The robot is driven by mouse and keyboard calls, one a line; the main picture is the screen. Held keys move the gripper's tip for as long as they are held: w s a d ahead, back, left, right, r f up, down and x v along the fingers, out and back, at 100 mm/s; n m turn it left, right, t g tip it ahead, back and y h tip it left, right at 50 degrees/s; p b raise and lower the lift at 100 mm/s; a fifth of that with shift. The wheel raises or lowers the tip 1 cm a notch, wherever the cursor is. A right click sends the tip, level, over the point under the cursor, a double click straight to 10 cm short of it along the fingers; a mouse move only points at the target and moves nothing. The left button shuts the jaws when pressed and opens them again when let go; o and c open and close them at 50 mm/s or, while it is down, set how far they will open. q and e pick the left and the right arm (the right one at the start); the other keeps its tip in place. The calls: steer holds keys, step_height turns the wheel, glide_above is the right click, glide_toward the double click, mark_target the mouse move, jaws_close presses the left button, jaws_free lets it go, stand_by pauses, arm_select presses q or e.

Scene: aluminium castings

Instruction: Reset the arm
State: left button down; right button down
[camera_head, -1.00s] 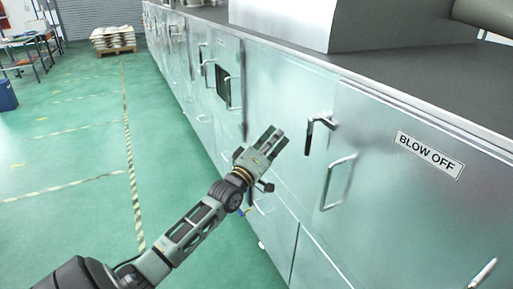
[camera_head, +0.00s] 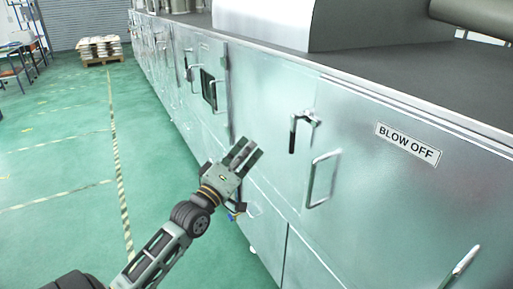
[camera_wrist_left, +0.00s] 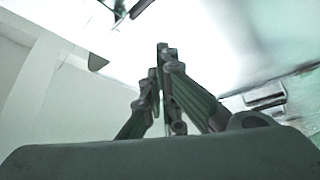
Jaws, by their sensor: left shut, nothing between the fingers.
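My left gripper (camera_head: 246,152) is in front of the metal cabinet, to the left of the door labelled BLOW OFF. It points up and to the right, and its fingers are shut with nothing between them. It looks apart from the cabinet, though the exact gap is hard to judge. In the left wrist view the fingers (camera_wrist_left: 160,65) come together at their tips against a pale, blurred background. My right gripper is in neither view.
The cabinet (camera_head: 270,110) has protruding door handles (camera_head: 322,180) and a dark-gripped latch (camera_head: 294,135) right of my gripper. The green floor (camera_head: 60,180) to the left is open, with striped lines. A pallet with stacked parts (camera_head: 103,50) stands far back.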

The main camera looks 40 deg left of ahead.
arm_select(q)
step_height(320, 180, down, 23)
steer(key=a+m+g+y, duration=0.1)
steer(key=m+g, duration=0.1)
steer(key=g, duration=0.3)
steer(key=s+d+f+m+g, duration=0.25)
steer(key=s+f, duration=0.25)
steer(key=f, duration=0.7)
steer(key=s+d+f+m+g, duration=0.1)
steer(key=s+d+f+g, duration=0.2)
steer(key=f, duration=0.9)
steer(key=s+d+f+m+g+h, duration=0.15)
steer(key=s+d+f, duration=0.25)
steer(key=s+f, duration=0.5)
steer(key=s+d+f+m+g, duration=0.2)
steer(key=s+d+f+g, duration=0.1)
steer(key=s+f, duration=0.55)
steer(key=s+d+f+m+g, duration=0.1)
steer(key=s+d+f+m, duration=0.1)
steer(key=s, duration=0.5)
steer(key=s+d+f+m+g, duration=0.2)
steer(key=s+d+f, duration=0.1)
steer(key=s, duration=0.5)
steer(key=s+d+f+m+g+b, duration=0.1)
steer(key=s+d+f+g, duration=0.1)
steer(key=s, duration=0.5)
steer(key=shift+s+d+f+m+h, duration=0.3)
steer(key=shift+d+f+m+h, duration=0.1)
steer(key=shift+d+f, duration=0.4)
